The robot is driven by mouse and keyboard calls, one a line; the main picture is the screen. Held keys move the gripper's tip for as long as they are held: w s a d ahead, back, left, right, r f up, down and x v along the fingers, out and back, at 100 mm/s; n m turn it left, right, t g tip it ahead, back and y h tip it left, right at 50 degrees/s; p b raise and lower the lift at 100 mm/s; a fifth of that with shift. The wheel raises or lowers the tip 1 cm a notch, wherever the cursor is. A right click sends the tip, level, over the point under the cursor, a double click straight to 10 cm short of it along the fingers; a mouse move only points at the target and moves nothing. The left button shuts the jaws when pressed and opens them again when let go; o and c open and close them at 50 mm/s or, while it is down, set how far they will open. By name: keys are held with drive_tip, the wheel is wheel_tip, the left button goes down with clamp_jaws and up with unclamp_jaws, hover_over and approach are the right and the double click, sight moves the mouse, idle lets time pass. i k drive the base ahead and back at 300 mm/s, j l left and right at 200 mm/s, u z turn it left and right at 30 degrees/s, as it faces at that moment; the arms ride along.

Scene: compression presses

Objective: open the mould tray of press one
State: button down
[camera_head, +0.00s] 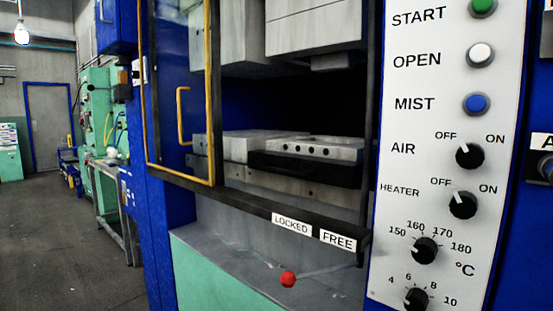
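The press fills the middle of the head camera view, with a blue frame and a dark opening. Inside it the mould tray (318,147), a grey block with several dark holes in its face, sits on the lower platen (240,186) under the grey upper block (315,28). A dark bar (305,167) runs along the tray's front. A yellow-framed clear door (212,90) with a yellow handle (183,116) stands at the left of the opening. A red knob (288,279) on a lever shows below the LOCKED (292,224) and FREE (338,240) labels. My gripper is not in view.
A white control panel (420,140) with START, OPEN and MIST buttons and several dials stands at the right. A dark sill (262,208) crosses below the opening. Open floor (60,230) lies to the left, with green machines (98,115) and a blue-framed door behind.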

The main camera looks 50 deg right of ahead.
sight(334, 161)
drive_tip(key=i+l+z, duration=0.2)
drive_tip(key=i+z, duration=0.65)
drive_tip(key=i, duration=0.1)
